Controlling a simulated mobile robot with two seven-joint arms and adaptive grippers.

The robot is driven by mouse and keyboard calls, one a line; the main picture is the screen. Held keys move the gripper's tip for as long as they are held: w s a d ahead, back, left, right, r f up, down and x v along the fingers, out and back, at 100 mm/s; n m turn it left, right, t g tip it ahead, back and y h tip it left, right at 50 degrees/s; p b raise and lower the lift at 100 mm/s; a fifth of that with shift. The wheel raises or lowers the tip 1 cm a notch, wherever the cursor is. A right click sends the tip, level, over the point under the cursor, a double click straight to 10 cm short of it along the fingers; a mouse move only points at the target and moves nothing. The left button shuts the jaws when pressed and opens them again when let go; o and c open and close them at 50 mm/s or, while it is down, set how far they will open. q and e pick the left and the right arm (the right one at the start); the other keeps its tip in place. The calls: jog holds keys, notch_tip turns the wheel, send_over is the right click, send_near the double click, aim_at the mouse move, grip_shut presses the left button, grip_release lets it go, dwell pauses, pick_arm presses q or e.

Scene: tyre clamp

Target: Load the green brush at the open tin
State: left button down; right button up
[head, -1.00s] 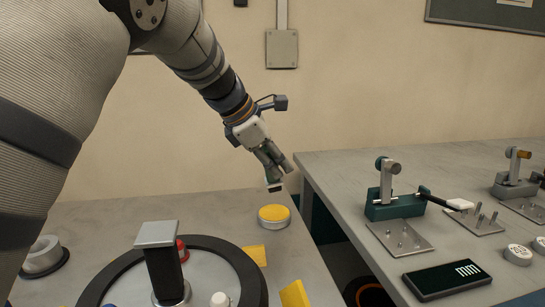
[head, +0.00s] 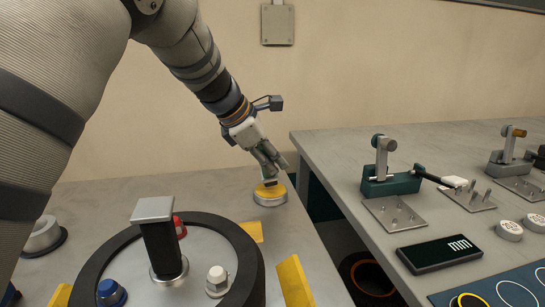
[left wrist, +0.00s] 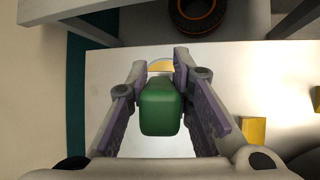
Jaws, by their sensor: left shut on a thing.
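The green brush (left wrist: 161,106) is held between the two fingers of my left gripper (head: 268,164), which is shut on it. The brush points down, and only its small dark lower end (head: 270,183) shows below the fingers in the head view. A round, low tin (head: 270,198) with a yellow top and a pale metal side stands on the left bench. The brush end overlaps the tin's yellow top in the head view; I cannot tell whether they touch. In the left wrist view the tin (left wrist: 160,66) is partly hidden behind the brush. My right gripper is out of view.
A round black-rimmed fixture (head: 249,262) with a post and coloured caps fills the near left bench. Yellow blocks (head: 294,282) lie beside it. A gap separates this bench from the right bench, which bears a teal clamp (head: 390,186) and a black box (head: 439,253).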

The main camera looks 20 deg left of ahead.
pick_arm(q)
jog(key=shift+f, duration=0.6)
dwell(1.2)
jog(key=shift+r, duration=0.1)
jog(key=shift+r, duration=3.5)
